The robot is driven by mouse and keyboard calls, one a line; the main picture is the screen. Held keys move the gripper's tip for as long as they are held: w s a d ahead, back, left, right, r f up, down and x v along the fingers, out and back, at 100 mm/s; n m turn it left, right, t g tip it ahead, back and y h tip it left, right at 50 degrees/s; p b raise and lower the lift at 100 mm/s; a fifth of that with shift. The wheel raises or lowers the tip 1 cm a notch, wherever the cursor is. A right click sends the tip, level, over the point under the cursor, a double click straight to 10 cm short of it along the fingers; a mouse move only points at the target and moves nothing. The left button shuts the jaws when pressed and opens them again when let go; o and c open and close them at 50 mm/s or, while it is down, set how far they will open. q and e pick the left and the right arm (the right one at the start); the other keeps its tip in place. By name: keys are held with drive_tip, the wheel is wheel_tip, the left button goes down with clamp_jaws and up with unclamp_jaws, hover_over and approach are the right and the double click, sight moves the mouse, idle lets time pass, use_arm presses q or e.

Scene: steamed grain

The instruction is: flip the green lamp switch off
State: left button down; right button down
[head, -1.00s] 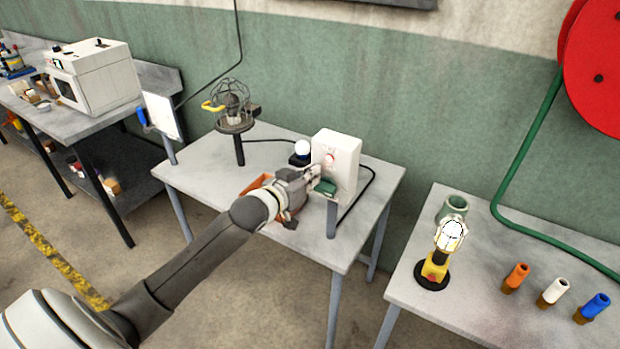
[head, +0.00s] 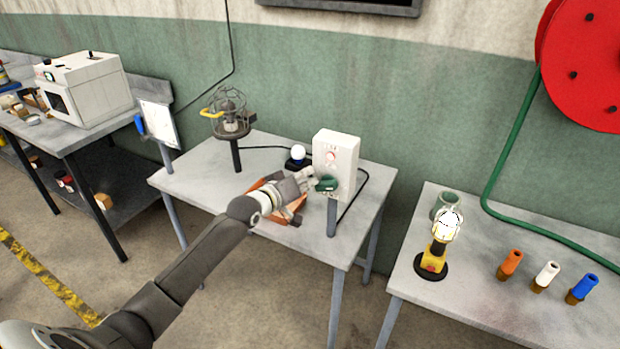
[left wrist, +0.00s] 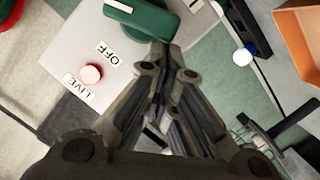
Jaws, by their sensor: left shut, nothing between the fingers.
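The green switch handle (head: 326,184) sits on the front of a white upright box (head: 343,160) on the middle table. The handle also shows at the top of the left wrist view (left wrist: 150,18), beside an "OFF" label, a red round light or button (left wrist: 91,73) and a "LIVE" label. My left gripper (head: 311,178) is shut and empty, its fingertips right by the handle; I cannot tell whether they touch it. In the left wrist view its fingers (left wrist: 166,52) point at the handle's lower edge. A white bulb (head: 298,152) stands left of the box. My right gripper is not in view.
An orange tray (head: 291,218) lies below my left gripper. A caged lamp (head: 231,112) stands at the table's back left. The right table holds a yellow lamp-like thing (head: 433,262) and orange, white and blue pieces. A white machine (head: 88,90) stands on the left bench.

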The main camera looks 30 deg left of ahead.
use_arm(q)
drive_tip(key=shift+w+f+n+h+b, duration=0.15)
drive_tip(key=shift+f+n+h+b, duration=0.15)
drive_tip(key=shift+f+n+b, duration=0.25)
drive_tip(key=shift+f+n+t+h+b, duration=0.25)
drive_tip(key=shift+f+n+b, duration=0.3)
drive_tip(key=shift+n+b, duration=0.7)
drive_tip(key=shift+f+n+t+h+b, duration=0.3)
drive_tip(key=shift+f+n+b, duration=0.3)
drive_tip(key=shift+n+b, duration=0.6)
drive_tip(key=shift+f+n+t+h+b, duration=0.25)
drive_tip(key=shift+f+n+b, duration=0.3)
drive_tip(key=shift+n+b, duration=0.7)
drive_tip(key=shift+d+f+n+b, duration=0.1)
drive_tip(key=shift+f+n+b, duration=0.1)
drive_tip(key=shift+n+b, duration=0.5)
drive_tip(key=shift+r, duration=0.1)
